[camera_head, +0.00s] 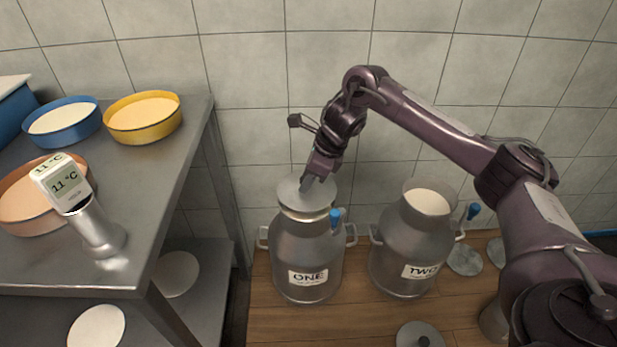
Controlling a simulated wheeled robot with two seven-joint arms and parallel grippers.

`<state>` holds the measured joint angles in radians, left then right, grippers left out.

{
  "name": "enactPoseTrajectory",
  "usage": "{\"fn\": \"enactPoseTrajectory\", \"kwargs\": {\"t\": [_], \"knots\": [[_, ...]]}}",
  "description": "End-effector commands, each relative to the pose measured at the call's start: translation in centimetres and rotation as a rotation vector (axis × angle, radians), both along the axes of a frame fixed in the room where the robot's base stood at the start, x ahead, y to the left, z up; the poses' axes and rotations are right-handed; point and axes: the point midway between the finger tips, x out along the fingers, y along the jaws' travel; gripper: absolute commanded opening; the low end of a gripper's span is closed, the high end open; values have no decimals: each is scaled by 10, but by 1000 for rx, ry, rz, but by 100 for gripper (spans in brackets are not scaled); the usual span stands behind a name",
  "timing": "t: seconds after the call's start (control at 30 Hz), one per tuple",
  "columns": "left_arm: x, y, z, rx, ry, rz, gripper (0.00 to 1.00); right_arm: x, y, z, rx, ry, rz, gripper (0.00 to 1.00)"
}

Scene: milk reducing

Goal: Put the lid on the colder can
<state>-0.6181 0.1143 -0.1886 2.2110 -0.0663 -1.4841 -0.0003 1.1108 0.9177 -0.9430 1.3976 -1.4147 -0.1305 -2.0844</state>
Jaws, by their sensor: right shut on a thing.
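Can ONE (300,250) is a metal milk can standing on the floor below the wall, with a label reading ONE. A grey round lid (289,193) covers its mouth, looking roughly level; whether it is fully seated I cannot tell. My right gripper (308,183) is shut on the top of this lid, its arm reaching in from the right. Can TWO (400,245) stands to the right, open, with pale milk (428,201) showing inside. A white display (60,183) reading 11 °C sits on a metal stand on the table. My left gripper is out of view.
A steel table (140,225) on the left carries blue (65,135), yellow (145,130) and orange (30,215) round containers. Another lid (420,335) lies on the floor in front.

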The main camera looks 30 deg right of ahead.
Motion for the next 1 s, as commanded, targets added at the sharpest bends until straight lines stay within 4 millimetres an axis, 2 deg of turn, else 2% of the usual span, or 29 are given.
{"fn": "enactPoseTrajectory", "kwargs": {"t": [0.4, 0.43, 0.6, 0.8, 0.97, 1.0], "knots": [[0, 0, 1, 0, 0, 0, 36, 0, 0, 0, 0, -1, 0, 0], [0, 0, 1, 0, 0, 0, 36, 0, 0, 0, 0, -1, 0, 30], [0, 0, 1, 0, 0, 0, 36, 0, 0, 0, 1, -1, 0, 53], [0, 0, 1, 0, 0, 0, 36, 0, 0, 0, 0, 0, 0, 53], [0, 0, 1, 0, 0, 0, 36, 0, 0, -1, 0, 1, 0, 74], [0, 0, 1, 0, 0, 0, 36, 0, 0, -1, 0, 1, 0, 75]]}}
